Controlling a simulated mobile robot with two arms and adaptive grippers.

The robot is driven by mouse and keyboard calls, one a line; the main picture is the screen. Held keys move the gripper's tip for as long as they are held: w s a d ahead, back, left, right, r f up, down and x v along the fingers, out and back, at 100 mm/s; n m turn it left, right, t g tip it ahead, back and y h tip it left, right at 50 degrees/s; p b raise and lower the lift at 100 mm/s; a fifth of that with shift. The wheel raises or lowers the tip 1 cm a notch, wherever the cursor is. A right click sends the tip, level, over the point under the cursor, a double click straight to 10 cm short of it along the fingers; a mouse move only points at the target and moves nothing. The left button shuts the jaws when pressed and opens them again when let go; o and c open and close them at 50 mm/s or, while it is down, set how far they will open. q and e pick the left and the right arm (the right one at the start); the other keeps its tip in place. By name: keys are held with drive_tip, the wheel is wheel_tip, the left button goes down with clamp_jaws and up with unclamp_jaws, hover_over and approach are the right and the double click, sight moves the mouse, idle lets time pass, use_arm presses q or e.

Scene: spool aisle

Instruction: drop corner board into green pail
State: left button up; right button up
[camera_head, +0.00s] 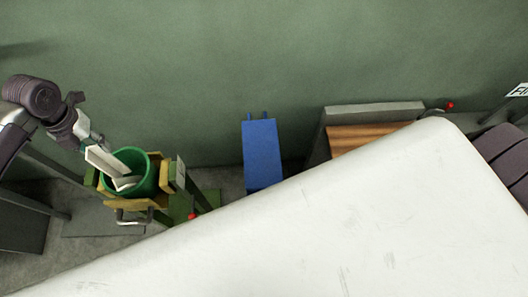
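A green pail (147,172) stands at the left in a yellow-and-green wooden frame. The pale corner board (104,160) slants down across the pail's left rim, with its upper end at my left gripper (95,140). A second pale face (126,183) shows inside the pail; I cannot tell whether it is part of the same board. My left gripper is just above and left of the pail and looks shut on the board's upper end. The fingertips are small and partly hidden. My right gripper is not in view.
A large white surface (330,225) fills the lower right foreground. A blue upright panel (262,153) stands at the wall, right of the pail. Beyond it is a grey-edged wooden box (362,136). A green wall (270,60) closes the back. Bare floor (220,180) shows between.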

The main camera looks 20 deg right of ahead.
use_arm(q)
drive_tip(key=o, duration=0.4)
wheel_tip(320, 180, up, 12)
idle(0.5)
drive_tip(key=shift+f, duration=0.1)
